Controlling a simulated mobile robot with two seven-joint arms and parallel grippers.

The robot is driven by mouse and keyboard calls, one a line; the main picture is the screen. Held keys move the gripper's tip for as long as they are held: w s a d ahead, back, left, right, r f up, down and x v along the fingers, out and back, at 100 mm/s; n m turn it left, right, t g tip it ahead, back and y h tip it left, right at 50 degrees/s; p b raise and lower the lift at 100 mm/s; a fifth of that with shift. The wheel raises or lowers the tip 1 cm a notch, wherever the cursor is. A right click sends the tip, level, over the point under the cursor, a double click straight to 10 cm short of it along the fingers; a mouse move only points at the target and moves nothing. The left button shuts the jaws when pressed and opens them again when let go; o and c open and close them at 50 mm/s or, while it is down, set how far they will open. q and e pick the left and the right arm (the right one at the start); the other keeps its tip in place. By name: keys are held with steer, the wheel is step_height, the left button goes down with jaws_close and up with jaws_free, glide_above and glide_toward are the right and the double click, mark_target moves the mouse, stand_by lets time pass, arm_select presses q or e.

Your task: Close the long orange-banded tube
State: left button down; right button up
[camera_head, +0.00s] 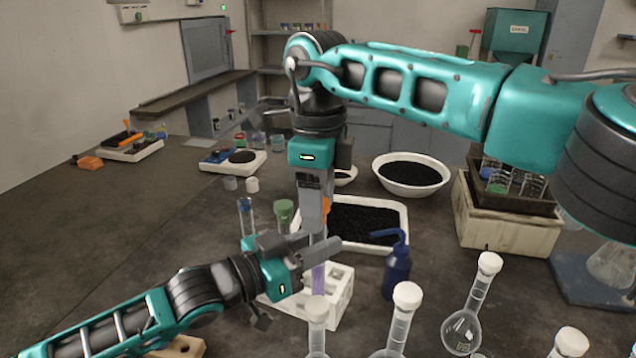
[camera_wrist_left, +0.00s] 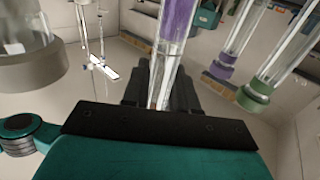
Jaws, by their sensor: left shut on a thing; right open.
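An orange piece (camera_head: 326,206) shows just right of my right gripper's fingers; I take it for part of the long orange-banded tube, mostly hidden by the grippers. My left gripper (camera_head: 320,249) is shut on a clear tube above the white rack (camera_head: 338,308). Purple (camera_head: 318,279) shows below its fingers, and the held tube with purple in it (camera_wrist_left: 176,28) shows in the left wrist view. Whether it is the orange-banded tube is hard to tell. My right gripper (camera_head: 313,222) points down just above my left one and is open. No separate cap is clearly visible.
A green-topped tube (camera_head: 284,213) and a blue-banded tube (camera_head: 246,212) stand left of the grippers. A blue wash bottle (camera_head: 397,268) and several white-stoppered flasks (camera_head: 463,328) stand right and in front. A black-filled tray (camera_head: 398,243) lies behind.

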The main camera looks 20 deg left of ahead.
jaws_close()
steer(key=shift+o, duration=0.8)
jaws_free()
steer(key=shift+r, duration=0.1)
step_height(320, 180, up, 12)
stand_by(0.4)
stand_by(0.5)
